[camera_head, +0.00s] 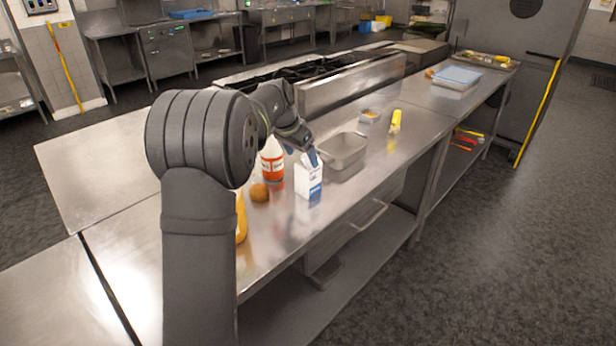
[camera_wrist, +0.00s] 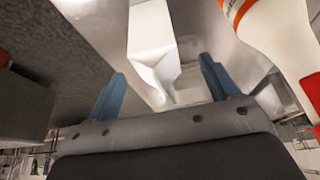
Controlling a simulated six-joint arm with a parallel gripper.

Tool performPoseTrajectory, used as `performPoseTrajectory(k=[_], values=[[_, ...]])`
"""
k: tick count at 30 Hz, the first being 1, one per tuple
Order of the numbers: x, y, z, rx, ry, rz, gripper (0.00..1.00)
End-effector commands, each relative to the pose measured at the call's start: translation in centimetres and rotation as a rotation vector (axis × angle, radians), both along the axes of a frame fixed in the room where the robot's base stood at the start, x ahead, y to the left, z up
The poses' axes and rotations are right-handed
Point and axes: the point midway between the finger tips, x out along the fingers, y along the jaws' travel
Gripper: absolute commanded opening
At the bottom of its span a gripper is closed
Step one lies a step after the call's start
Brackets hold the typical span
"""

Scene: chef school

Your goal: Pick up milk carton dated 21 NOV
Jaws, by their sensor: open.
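A white milk carton (camera_head: 308,181) with a blue lower part stands upright on the steel counter. I cannot read a date on it. My gripper (camera_head: 311,157) is at the carton's top, with a blue finger showing there. In the wrist view, the white carton (camera_wrist: 150,32) lies between the two blue fingers of my open gripper (camera_wrist: 161,70). Its folded top reaches in between them, with gaps visible on both sides. The carton is not clamped.
A white bottle with an orange-red label (camera_head: 272,161) stands close left of the carton; a round brown item (camera_head: 260,193) is near it. A steel pan (camera_head: 344,155) is close right. A yellow bottle (camera_head: 241,218) is partly hidden by my arm. The counter's front is clear.

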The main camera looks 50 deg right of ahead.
Motion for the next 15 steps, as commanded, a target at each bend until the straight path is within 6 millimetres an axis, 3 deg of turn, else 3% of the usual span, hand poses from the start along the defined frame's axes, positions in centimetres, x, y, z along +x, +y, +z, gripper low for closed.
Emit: performPoseTrajectory(k=[15], values=[[-0.6,-2.5,-4.6,0.000,0.000,0.000,0.80]])
